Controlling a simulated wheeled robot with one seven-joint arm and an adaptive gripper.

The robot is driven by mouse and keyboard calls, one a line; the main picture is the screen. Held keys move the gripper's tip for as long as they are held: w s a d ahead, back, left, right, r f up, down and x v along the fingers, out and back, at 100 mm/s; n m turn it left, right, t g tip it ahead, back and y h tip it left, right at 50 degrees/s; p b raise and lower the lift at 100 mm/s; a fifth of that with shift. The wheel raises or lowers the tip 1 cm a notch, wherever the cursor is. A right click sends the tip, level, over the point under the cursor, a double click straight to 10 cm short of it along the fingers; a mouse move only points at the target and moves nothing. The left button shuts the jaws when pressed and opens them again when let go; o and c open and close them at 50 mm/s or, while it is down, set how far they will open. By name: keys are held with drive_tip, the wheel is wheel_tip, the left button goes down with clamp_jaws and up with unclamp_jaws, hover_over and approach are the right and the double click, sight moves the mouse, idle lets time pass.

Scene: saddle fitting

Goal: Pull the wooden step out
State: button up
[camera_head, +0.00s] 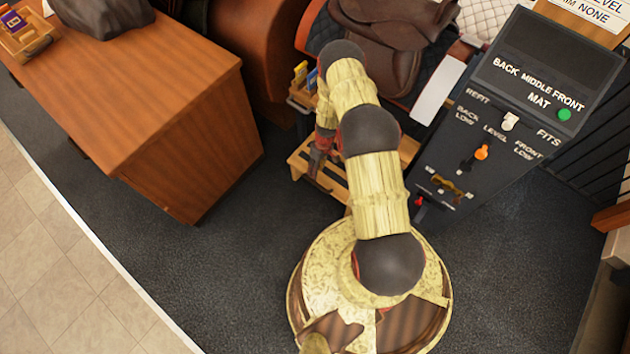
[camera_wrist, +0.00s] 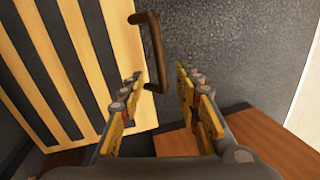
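The wooden step (camera_head: 330,184) is low on the carpet below the saddle stand, partly hidden behind my arm. In the wrist view the step (camera_wrist: 88,45) shows as light wooden slats with dark strips, filling the left side. A brown bar handle (camera_wrist: 159,48) stands on its right edge. My gripper (camera_wrist: 160,78) is open, with one finger on each side of the handle's lower end in the picture. I cannot tell whether either finger touches the handle. In the head view my gripper (camera_head: 318,158) is down at the step, partly covered by my arm.
A wooden desk (camera_head: 190,130) stands at left. A dark control panel (camera_head: 490,120) with levers and a green button stands at right. A brown saddle (camera_head: 390,50) is above the step. Open carpet (camera_head: 240,235) lies between desk and my base.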

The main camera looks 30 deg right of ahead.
sight(315, 182)
drive_tip(key=shift+n, duration=0.6)
drive_tip(key=b+x, duration=0.2)
drive_tip(key=x, duration=0.5)
drive_tip(key=shift+f+b, duration=0.4)
drive_tip(key=shift+c, duration=0.4)
drive_tip(key=c, duration=0.7)
clamp_jaws()
